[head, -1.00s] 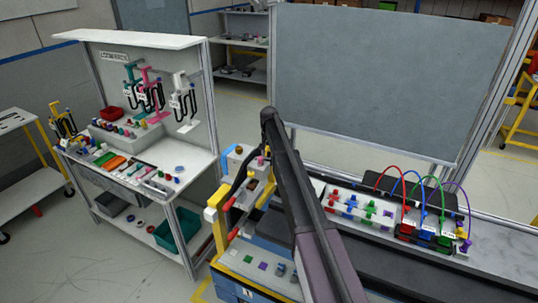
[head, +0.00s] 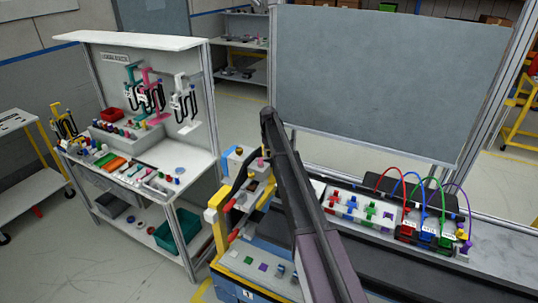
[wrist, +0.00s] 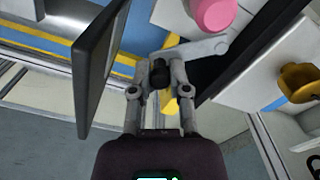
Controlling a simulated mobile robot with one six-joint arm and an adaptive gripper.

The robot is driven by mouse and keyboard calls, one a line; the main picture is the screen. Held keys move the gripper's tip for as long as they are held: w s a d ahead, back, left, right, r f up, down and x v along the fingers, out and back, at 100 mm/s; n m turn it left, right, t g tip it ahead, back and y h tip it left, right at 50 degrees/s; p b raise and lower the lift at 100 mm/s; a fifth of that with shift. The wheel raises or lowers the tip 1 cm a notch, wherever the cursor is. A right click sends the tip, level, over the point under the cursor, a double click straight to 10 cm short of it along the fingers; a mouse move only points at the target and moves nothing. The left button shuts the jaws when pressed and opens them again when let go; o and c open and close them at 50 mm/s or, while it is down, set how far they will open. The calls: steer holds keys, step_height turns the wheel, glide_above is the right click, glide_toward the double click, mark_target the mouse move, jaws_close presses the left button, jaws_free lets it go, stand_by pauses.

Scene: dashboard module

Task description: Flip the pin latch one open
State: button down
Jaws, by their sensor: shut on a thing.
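In the wrist view my gripper (wrist: 160,72) is closed around a small black knob (wrist: 159,75), which sits between its two grey fingers. A grey lever (wrist: 205,48) with a rounded end runs from the knob up to the right; it looks like the pin latch, though its number cannot be read. A pink round knob (wrist: 212,14) is just above the lever, and a gold knob (wrist: 299,80) is at the right. In the head view the latch module (head: 216,218) has a yellow frame. My dark arm covers part of it, and my gripper cannot be made out there.
A black flat panel (wrist: 97,65) stands close on the left of my gripper in the wrist view. In the head view a white panel with coloured knobs and cables (head: 360,210) lies right of my arm. A workbench (head: 150,160) stands at the left.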

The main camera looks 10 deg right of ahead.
steer(key=shift+w+a+n, duration=0.15)
steer(key=shift+w+n, duration=0.3)
steer(key=shift+n, duration=0.45)
steer(key=c, duration=0.6)
jaws_free()
steer(key=shift+s+m, duration=0.2)
steer(key=shift+m, duration=0.1)
